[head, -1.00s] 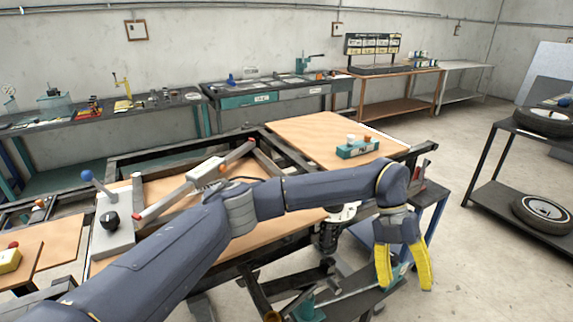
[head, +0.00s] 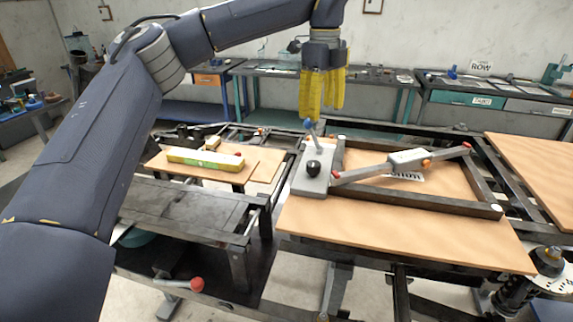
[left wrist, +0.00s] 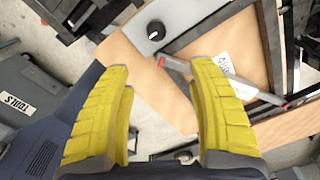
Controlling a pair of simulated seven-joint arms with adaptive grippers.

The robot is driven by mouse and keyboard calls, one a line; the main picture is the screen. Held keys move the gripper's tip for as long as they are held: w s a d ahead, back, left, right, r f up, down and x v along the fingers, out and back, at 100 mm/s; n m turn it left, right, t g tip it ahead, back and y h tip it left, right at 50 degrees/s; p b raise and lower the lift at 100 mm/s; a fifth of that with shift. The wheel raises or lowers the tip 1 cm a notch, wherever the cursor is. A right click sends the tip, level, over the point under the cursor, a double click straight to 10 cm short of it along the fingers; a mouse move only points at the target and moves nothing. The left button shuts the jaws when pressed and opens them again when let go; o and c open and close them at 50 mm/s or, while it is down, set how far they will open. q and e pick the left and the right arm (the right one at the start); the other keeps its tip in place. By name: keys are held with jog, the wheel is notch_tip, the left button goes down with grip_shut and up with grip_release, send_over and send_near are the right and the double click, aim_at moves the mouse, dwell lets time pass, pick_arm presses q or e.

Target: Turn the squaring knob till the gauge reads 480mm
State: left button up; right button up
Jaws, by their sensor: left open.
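A black round knob (head: 313,168) sits on a grey plate (head: 309,184) at the left end of a dark rectangular frame (head: 455,205). It also shows in the left wrist view (left wrist: 156,31), with a small white mark. My left gripper (head: 321,108) is open and empty, yellow fingers pointing down, above and apart from the knob. In the left wrist view its fingers (left wrist: 162,70) stand wide apart. My right gripper is out of view.
A white label (head: 404,176) lies partly under the gauge bar. A yellow-green level (head: 205,159) lies on a board at left. Workbenches (head: 270,73) line the back wall.

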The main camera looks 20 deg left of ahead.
aim_at(313, 163)
pick_arm(q)
jog(key=shift+n, duration=0.3)
jog(key=f, duration=0.5)
jog(key=a+f, duration=0.1)
jog(key=f, duration=1)
jog(key=shift+w+a+f, duration=0.15)
jog(key=shift+w+f, duration=0.05)
jog(key=shift+f, duration=0.2)
grip_shut()
